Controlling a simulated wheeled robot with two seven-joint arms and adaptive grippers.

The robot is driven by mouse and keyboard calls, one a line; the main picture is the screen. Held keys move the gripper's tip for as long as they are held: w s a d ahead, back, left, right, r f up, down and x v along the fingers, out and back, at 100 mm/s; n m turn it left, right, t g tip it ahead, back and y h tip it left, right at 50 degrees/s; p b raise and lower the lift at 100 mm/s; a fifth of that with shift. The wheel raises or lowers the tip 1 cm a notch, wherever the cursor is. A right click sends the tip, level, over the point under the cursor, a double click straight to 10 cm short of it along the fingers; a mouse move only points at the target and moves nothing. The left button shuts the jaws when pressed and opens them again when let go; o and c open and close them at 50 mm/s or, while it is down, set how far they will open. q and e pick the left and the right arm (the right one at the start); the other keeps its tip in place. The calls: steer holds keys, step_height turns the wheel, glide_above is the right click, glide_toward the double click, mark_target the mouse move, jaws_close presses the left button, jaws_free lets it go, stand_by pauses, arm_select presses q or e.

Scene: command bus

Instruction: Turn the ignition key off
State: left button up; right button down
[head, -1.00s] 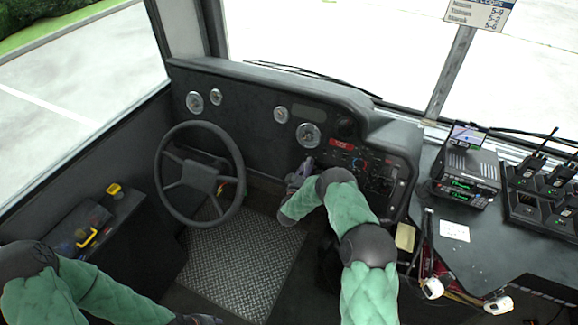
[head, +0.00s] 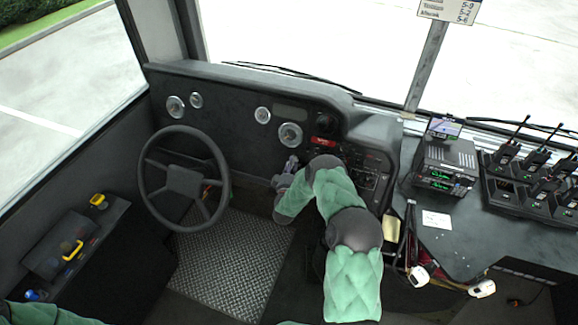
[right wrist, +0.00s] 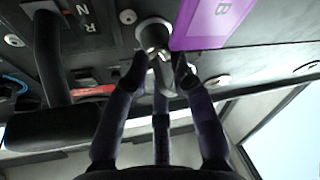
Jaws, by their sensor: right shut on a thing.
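The ignition key (right wrist: 161,72) shows in the right wrist view as a small metal piece at a round metal lock (right wrist: 152,33) on the dark dash panel. My right gripper (right wrist: 160,80) has its dark fingers closed around the key, with a fingertip on each side of it. In the head view my right gripper (head: 287,168) is at the dash, right of the steering wheel, and the key is too small to make out there. The key's exact angle is hard to tell. My left gripper is outside the head view; only part of my left arm shows at the lower left.
The steering wheel (head: 185,180) stands left of my right gripper. A purple tag (right wrist: 212,22) hangs beside the lock, and a black lever (right wrist: 50,75) is to the left in the wrist view. A radio (head: 445,165) and charging handsets (head: 530,175) sit on the right console.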

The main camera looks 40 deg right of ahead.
steer(key=shift+w+a+r, duration=0.1)
steer(key=shift+w+r, duration=0.2)
steer(key=c, duration=1.3)
jaws_free()
steer(key=shift+o, duration=0.2)
steer(key=shift+f, duration=0.15)
steer(key=shift+s+f, duration=0.1)
steer(key=shift+f, duration=0.05)
steer(key=v, duration=1.2)
